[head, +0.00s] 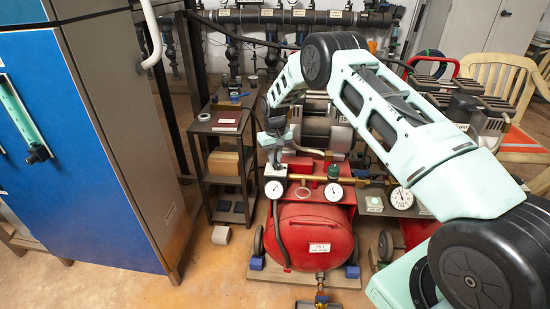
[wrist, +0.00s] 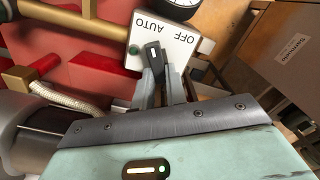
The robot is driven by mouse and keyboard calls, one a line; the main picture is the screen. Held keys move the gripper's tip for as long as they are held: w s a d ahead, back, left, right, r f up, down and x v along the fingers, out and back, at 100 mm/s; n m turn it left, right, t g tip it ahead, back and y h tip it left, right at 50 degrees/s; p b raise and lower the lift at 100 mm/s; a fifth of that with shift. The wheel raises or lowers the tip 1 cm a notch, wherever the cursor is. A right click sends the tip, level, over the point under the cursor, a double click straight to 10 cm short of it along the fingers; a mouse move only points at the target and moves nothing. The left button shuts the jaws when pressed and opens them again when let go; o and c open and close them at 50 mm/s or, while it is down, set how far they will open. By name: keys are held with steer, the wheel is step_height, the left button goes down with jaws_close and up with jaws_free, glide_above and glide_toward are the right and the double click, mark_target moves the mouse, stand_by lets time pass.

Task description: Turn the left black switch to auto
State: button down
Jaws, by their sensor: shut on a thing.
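The left switch box (head: 275,171) is a pale box on top of the left red compressor in the head view. In the wrist view its white plate (wrist: 176,41) carries the words AUTO and OFF, seen upside down, and a green button. The black switch (wrist: 153,51) on this plate has a white mark, with AUTO just above it and OFF to the right in the picture. My gripper (wrist: 163,78) reaches the plate with its fingers shut on the black switch, and they hide part of it. In the head view my gripper (head: 273,143) is above the box.
A red air tank (head: 311,238) sits below, with brass pipe and gauges (head: 333,191) beside the box. A second compressor (head: 470,100) is at the right. A dark shelf rack (head: 229,160) and blue cabinet (head: 80,130) stand at the left. Floor in front is mostly clear.

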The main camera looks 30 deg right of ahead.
steer(key=c, duration=1.4)
jaws_free()
steer(key=shift+c, duration=0.2)
step_height(320, 180, up, 17)
steer(key=p, duration=0.1)
steer(key=shift+r, duration=0.2)
